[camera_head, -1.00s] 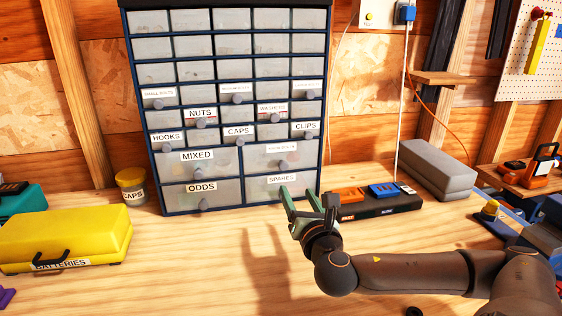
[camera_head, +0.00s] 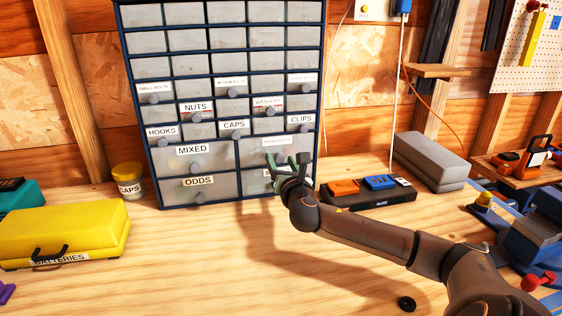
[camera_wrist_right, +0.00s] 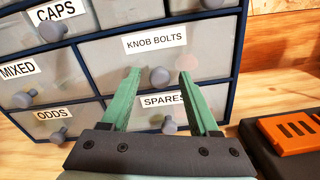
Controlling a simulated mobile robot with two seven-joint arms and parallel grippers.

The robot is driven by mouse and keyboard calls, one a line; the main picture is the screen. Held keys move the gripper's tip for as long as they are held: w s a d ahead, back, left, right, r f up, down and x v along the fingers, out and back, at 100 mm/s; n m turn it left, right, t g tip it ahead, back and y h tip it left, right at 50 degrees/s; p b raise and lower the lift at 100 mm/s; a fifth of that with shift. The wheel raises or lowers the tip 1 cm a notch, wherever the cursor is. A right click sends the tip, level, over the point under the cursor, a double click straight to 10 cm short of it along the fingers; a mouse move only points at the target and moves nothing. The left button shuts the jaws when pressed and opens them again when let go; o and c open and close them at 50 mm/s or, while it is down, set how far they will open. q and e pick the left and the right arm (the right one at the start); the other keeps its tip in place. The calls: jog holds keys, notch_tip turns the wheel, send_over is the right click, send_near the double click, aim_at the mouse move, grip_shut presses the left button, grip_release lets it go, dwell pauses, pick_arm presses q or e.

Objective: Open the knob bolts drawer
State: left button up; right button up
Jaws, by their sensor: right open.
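The knob bolts drawer (camera_wrist_right: 112,55) is a wide grey drawer in the cabinet's lower right, and it is shut. Its label reads KNOB BOLTS in the right wrist view, and its round grey knob (camera_wrist_right: 159,75) shows between my fingertips. In the head view the drawer (camera_head: 252,153) is partly hidden by my right gripper (camera_head: 287,160). My right gripper, with green fingers, also shows in the right wrist view (camera_wrist_right: 160,76). It is open and empty, one finger on each side of the knob; whether it touches is not clear. My left gripper is not in view.
The spares drawer (camera_wrist_right: 140,118) with its own knob lies just below. A black tray (camera_head: 368,199) with orange and blue items sits right of the cabinet, a grey case (camera_head: 432,163) behind it. A yellow batteries case (camera_head: 65,230) is at left. The bench front is largely clear.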

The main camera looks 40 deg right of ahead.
grip_shut()
dwell(0.6)
dwell(0.9)
